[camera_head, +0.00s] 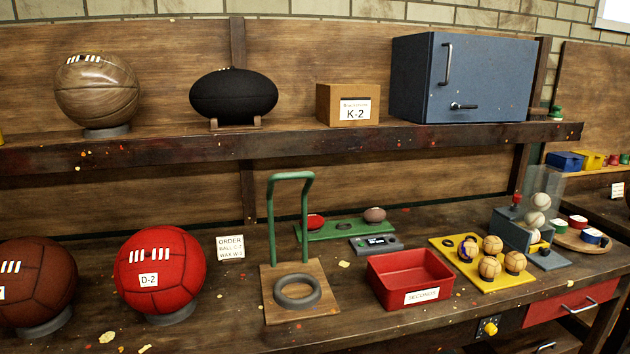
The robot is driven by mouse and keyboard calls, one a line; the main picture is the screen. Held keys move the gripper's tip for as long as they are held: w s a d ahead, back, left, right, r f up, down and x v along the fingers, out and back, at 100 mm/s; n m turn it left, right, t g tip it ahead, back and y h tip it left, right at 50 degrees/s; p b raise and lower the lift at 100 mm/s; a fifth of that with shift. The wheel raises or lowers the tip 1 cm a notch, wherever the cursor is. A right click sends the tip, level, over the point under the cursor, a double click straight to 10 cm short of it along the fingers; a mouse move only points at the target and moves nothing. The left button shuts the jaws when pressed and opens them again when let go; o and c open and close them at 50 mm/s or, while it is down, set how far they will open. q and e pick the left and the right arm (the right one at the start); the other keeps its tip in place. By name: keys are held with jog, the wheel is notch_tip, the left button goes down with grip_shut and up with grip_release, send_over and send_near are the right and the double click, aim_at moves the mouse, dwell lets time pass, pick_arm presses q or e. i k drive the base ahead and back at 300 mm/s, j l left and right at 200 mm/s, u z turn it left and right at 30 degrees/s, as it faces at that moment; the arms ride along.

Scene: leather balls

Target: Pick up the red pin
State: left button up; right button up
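A small red knob-like piece (516,198), which looks like the red pin, stands upright at the top left of a grey ball holder (522,236) on the right part of the workbench. Its lower end is too small to make out. The holder has a clear panel and several pale balls stacked in a column beside the red piece. Neither of my grippers is in the head view.
A red tray (410,281) and a yellow board (472,248) with several small balls lie left of the holder. A round wooden tray (582,241) with tape rolls is to its right. A green-handled stand (292,250) and red ball (160,268) are further left.

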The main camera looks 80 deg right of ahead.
aim_at(517, 199)
jog(key=z, duration=3.9)
jog(key=i+l, duration=0.1)
jog(key=l, duration=0.35)
jog(key=i+l, duration=0.15)
jog(key=l, duration=0.3)
jog(key=i+l, duration=0.1)
jog(key=l, duration=0.35)
jog(key=z, duration=0.05)
